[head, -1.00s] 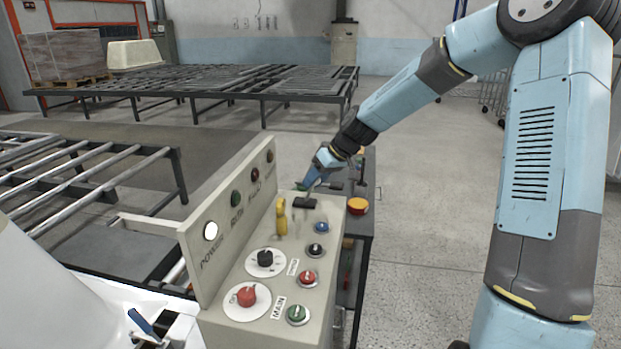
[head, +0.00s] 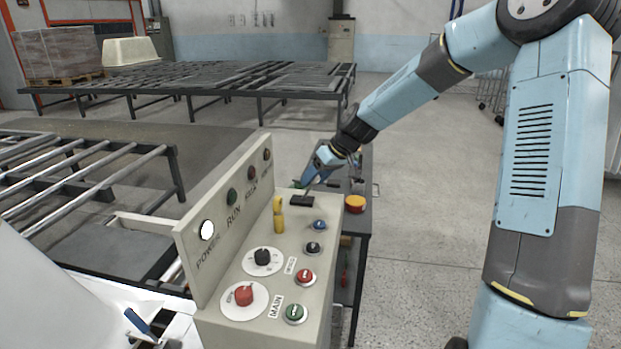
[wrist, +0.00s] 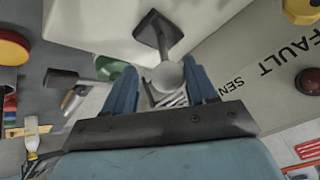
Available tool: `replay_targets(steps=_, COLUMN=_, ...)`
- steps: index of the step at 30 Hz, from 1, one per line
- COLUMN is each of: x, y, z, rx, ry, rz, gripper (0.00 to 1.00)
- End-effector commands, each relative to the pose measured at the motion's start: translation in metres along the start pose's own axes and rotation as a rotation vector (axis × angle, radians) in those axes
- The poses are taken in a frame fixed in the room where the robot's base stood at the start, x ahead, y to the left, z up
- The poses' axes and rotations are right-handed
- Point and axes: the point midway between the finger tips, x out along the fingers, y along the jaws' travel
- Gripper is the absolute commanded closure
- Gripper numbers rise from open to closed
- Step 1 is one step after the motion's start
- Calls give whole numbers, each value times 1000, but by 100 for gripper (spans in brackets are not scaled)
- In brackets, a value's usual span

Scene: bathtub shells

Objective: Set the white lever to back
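The white lever (wrist: 168,77) shows in the wrist view as a pale round knob on a grey shaft, rising from a dark base plate. In the head view its black base plate (head: 300,201) sits at the far end of the control console (head: 285,265), and the shaft leans right towards my gripper (head: 313,178). In the wrist view my gripper (wrist: 163,88) has its blue fingers apart, one on each side of the knob. A gap shows on the left side; contact on the right side cannot be told. The fingers partly hide the lever in the head view.
A yellow lever (head: 278,215) stands near the panel's upright board. Several knobs and buttons cover the console, including a red knob (head: 243,295). A dark cart with a yellow-red button (head: 355,203) stands just behind. Open floor lies to the right.

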Motion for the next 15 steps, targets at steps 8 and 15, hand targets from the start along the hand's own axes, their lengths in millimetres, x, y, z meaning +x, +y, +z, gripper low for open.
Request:
replay_targets(steps=8, x=0, y=-3, z=1, rx=-2, ry=-4, rz=-4, gripper=44)
replay_targets(steps=15, x=-26, y=-2, z=0, rx=-2, ry=-3, rz=-2, gripper=44)
